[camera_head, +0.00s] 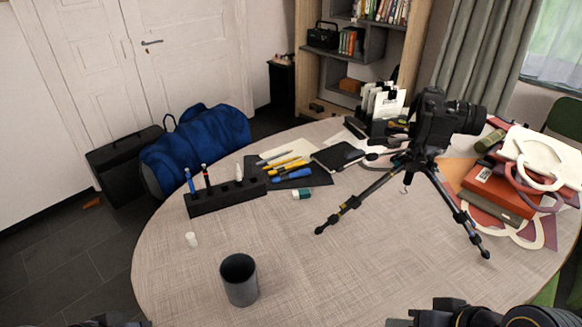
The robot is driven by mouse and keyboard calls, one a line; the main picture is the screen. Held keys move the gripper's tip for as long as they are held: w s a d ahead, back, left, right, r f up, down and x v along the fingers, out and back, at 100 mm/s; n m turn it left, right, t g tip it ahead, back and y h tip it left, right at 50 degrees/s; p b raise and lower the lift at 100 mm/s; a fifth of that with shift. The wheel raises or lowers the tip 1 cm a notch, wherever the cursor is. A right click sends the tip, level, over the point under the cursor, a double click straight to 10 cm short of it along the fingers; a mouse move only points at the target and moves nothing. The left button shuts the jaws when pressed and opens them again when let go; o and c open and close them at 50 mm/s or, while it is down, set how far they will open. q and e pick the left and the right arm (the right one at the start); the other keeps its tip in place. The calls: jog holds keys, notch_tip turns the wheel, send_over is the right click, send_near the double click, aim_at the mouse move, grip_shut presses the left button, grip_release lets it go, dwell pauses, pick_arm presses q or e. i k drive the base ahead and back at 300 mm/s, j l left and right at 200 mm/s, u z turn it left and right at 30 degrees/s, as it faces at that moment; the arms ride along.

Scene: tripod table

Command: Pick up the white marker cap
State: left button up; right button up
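A small white marker cap (191,239) stands on the left part of the round table (300,262), near its left edge. It is apart from everything else, in front of the black marker rack (227,196). The rack holds a blue marker (190,181), a dark one with a red tip (206,178) and a white piece (239,172). Only dark parts of my arms show at the bottom left and bottom right edges. No gripper fingers are visible, and nothing touches the cap.
A dark grey cup (239,279) stands to the right of and nearer than the cap. A camera on a tripod (432,120) stands at the right, legs spread. Pens lie on a dark mat (298,177) behind the rack.

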aim_at(192, 241)
jog(key=j+z, duration=0.25)
jog(key=j, duration=0.45)
jog(key=i+j+z, duration=0.1)
jog(key=j+z, duration=0.15)
jog(key=j, duration=0.45)
jog(key=j+z, duration=0.25)
jog(key=j, duration=0.4)
jog(key=k+j+z, duration=0.25)
jog(key=j, duration=0.45)
jog(key=i, duration=0.05)
